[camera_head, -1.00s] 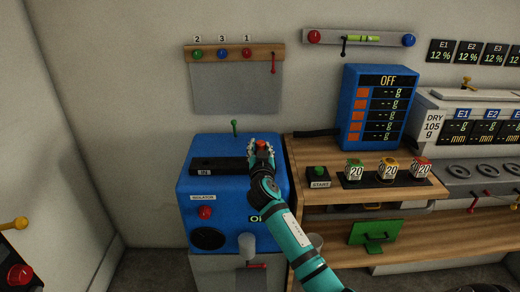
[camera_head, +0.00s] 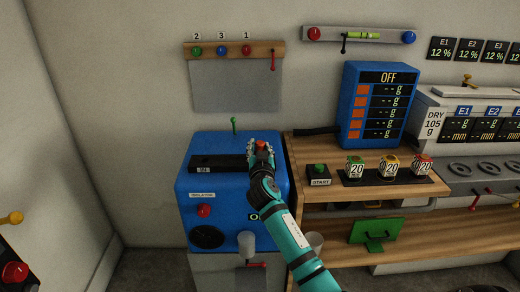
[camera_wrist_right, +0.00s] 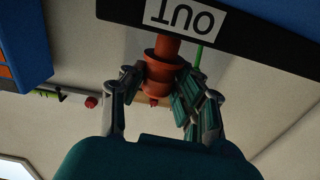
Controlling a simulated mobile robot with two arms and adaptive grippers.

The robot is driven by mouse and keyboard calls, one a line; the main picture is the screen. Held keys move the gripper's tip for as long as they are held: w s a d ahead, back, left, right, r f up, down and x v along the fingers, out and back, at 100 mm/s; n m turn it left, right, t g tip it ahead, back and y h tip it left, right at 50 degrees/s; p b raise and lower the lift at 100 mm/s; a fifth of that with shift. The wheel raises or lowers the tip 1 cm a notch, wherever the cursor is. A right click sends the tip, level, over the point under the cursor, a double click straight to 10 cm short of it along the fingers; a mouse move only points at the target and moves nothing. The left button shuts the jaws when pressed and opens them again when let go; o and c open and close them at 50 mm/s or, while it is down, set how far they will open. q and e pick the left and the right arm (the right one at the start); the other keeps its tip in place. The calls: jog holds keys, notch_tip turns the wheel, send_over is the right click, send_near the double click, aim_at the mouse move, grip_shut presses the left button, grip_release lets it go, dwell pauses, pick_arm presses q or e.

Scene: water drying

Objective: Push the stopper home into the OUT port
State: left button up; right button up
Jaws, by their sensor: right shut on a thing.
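The orange-red stopper (camera_head: 261,146) is between the fingers of my right gripper (camera_head: 261,154), over the right part of the blue machine's top (camera_head: 222,145). In the right wrist view the stepped stopper (camera_wrist_right: 162,72) sits between the two fingers of the right gripper (camera_wrist_right: 160,88), which is shut on it. Its narrower end meets the edge of a black bar (camera_wrist_right: 245,38) beside the white OUT label (camera_wrist_right: 186,16), which appears upside down. The port opening is hidden, so how deep the stopper sits cannot be told. My left gripper is not in view.
The black bar (camera_head: 215,162) lies along the machine's top, with a green-tipped lever (camera_head: 233,125) behind it. A wooden bench (camera_head: 325,148) with a START button (camera_head: 319,171), numbered blocks (camera_head: 390,166) and a blue display (camera_head: 377,105) stands close to the right.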

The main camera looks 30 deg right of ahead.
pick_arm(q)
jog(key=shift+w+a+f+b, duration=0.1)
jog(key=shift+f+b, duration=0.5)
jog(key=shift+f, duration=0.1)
pick_arm(e)
jog(key=shift+f, duration=0.65)
pick_arm(q)
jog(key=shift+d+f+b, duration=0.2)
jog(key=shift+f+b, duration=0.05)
jog(key=shift+b, duration=0.15)
pick_arm(e)
jog(key=shift+f, duration=0.4)
jog(key=shift+f, duration=0.1)
jog(key=o, duration=1.1)
jog(key=shift+s, duration=0.15)
jog(key=v, duration=0.7)
jog(key=shift+s+a, duration=0.2)
jog(key=shift+s, duration=0.1)
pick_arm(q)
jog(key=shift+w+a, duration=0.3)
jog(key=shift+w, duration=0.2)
